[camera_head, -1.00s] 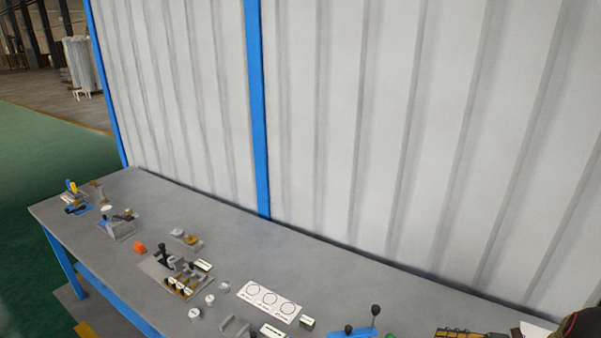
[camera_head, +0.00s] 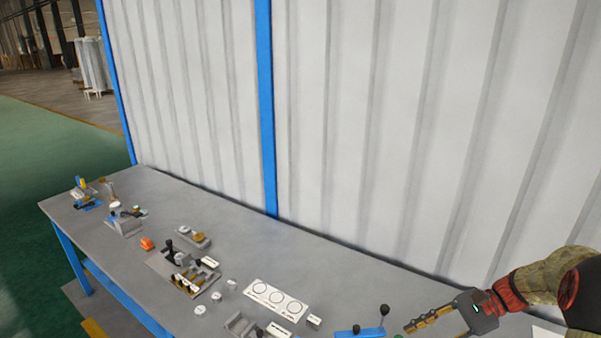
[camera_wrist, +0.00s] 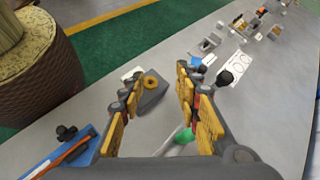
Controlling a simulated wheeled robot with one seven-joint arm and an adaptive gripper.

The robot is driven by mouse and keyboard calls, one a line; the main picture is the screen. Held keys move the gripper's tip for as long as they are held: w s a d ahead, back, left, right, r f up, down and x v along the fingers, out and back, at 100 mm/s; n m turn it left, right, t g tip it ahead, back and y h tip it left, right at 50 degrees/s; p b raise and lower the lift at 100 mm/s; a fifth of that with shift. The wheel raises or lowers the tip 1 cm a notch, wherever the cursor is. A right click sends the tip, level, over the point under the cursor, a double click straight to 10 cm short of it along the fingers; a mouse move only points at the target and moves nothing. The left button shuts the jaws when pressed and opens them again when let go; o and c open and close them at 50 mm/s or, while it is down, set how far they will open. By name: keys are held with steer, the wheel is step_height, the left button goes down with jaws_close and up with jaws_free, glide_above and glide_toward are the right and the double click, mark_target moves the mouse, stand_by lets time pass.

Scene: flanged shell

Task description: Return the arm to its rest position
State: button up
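My arm reaches in from the right edge in the head view, with a red wrist section and a camouflage-patterned link. My gripper (camera_head: 437,319) is over the right part of the grey table (camera_head: 95,212), low in the picture. In the wrist view my gripper (camera_wrist: 155,105) has its two yellow-padded fingers spread apart. Nothing is held between them. Behind the gap, a grey block with a yellow ring (camera_wrist: 151,82) shows on the table. How far above the table the gripper is cannot be told.
A blue block with a dark-knobbed lever (camera_head: 383,312) stands left of my gripper. A white card with circles (camera_head: 276,298) and several small fixtures lie along the table. A corrugated wall (camera_head: 380,130) stands behind it. The wrist view shows a brown woven basket-like object (camera_wrist: 35,75).

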steer(key=s+a+r+n+t+h+b, duration=0.2)
steer(key=s+a+r+n+t+h, duration=0.1)
steer(key=s+n, duration=0.4)
steer(key=s+a+r+n+t+h+b, duration=0.2)
steer(key=s+a+r+n+h, duration=0.3)
steer(key=s, duration=0.5)
steer(key=shift+s+a+r+n+t+h, duration=0.3)
steer(key=shift+a+n+t+h, duration=0.6)
steer(key=shift+h, duration=0.9)
steer(key=shift+f, duration=0.1)
